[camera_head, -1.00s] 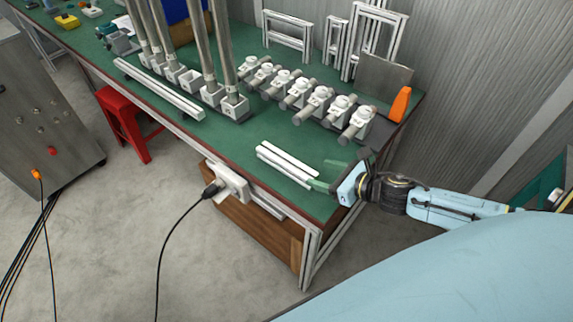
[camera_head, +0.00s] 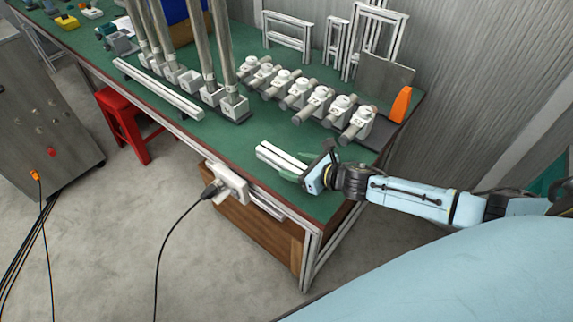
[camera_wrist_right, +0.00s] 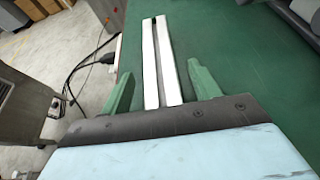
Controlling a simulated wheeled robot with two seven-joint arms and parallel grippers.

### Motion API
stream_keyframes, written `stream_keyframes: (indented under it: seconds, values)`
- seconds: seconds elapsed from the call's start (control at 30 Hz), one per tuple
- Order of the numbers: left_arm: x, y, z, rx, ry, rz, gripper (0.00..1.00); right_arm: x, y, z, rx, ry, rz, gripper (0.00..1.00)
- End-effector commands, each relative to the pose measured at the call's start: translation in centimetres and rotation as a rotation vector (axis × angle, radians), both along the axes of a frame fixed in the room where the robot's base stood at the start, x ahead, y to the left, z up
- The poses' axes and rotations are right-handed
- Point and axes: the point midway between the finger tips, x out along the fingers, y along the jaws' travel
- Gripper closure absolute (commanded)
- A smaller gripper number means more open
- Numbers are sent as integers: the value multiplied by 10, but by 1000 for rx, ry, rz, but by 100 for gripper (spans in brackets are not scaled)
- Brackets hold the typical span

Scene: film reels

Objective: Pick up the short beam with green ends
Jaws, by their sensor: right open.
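Two short pale beams lie side by side near the front right corner of the green table: the beam nearer the table's front edge (camera_head: 275,158) and the other beam (camera_head: 285,152). They show in the right wrist view as a left beam (camera_wrist_right: 150,65) and a right beam (camera_wrist_right: 168,65). I cannot make out green ends on either; their near ends are hidden by my gripper. My right gripper (camera_head: 297,168) is open at the beams' near ends. In the right wrist view its green fingers (camera_wrist_right: 160,66) stand on either side of both beams, apart from them. My left gripper is not in view.
A row of white clamp-like fixtures (camera_head: 297,95) stands behind the beams, with an orange piece (camera_head: 401,104) at its right. A longer pale beam (camera_head: 158,88) lies along the front edge. Tall posts (camera_head: 227,50) rise behind it. Bare green table (camera_head: 235,140) lies left of the short beams.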

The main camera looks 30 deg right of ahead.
Motion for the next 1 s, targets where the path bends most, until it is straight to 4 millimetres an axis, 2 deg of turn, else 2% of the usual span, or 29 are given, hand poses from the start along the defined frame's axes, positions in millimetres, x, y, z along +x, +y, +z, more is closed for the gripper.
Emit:
stream_keyframes:
  seconds: [0.17,0.2,0.63,0.87,1.0]
  values:
    - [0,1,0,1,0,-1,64,0,0,0,0,0,1,38]
    - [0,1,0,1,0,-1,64,0,0,0,0,0,1,41]
    - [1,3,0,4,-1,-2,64,1,0,1,1,-3,1,96]
    - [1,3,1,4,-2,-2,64,1,0,3,1,-3,1,96]
    - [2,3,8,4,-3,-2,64,1,0,21,-2,-6,4,96]
